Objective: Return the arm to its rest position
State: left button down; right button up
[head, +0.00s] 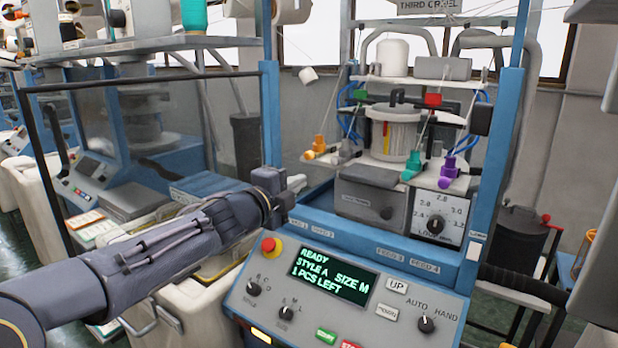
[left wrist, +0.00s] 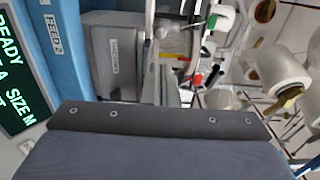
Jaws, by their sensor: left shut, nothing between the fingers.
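My left arm (head: 170,250) comes in from the lower left in the head view. My left gripper (head: 292,188) is shut and empty, in front of the knitting machine's blue frame and above its control panel (head: 345,285). It seems apart from the panel, though the exact gap is hard to tell. The panel's display (head: 327,276) reads READY, STYLE A, SIZE M, 1 PCS LEFT. My right gripper is not in view.
Coloured yarn feeders and a tension dial (head: 436,224) sit behind the blue frame. A pale bin (head: 180,310) stands below my left arm. Another machine (head: 120,150) stands at left.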

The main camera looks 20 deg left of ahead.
pick_arm(q)
jog(key=s+a+f+n+g+y, duration=0.1)
jog(key=s+f+n+g+y, duration=0.35)
jog(key=s+f+n, duration=0.85)
jog(key=s+d+f+n+g+h, duration=0.2)
jog(key=s+d+f+n+g, duration=0.2)
jog(key=s, duration=0.5)
jog(key=s+d+f+n+g+h, duration=0.3)
jog(key=s+d+f, duration=0.4)
jog(key=s, duration=0.3)
jog(key=shift+s+d+f+n+g+h, duration=0.3)
jog(key=shift+f+n, duration=0.2)
jog(key=shift+n, duration=0.2)
jog(key=c, duration=2.1)
grip_release()
jog(key=shift+a, duration=0.1)
